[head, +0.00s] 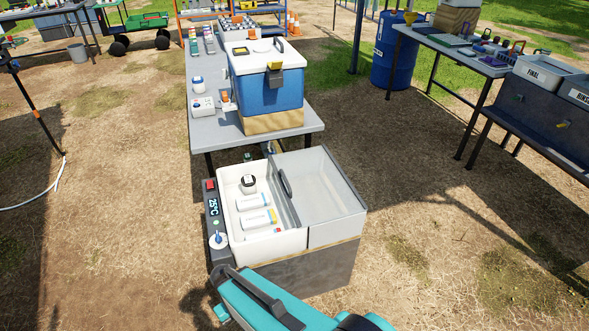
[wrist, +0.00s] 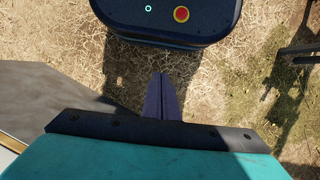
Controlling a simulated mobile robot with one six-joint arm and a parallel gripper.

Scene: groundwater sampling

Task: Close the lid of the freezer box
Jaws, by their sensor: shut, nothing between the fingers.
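The freezer box (head: 262,246) is white and sits on a dark grey stand in the middle of the head view. Its left compartment is uncovered and holds white packs and a dark-topped round container. I cannot tell which of these is the lid. My gripper (wrist: 164,78) is shut and empty over bare ground in the wrist view. My teal arm is in front of the box; the fingers are hidden in the head view.
A control strip (head: 213,208) with a display and knob runs along the box's left side. Behind it, a table (head: 214,70) bears a blue cooler (head: 268,92) with a white lid. Another table (head: 460,55) stands at right. Ground left and right of the box is open.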

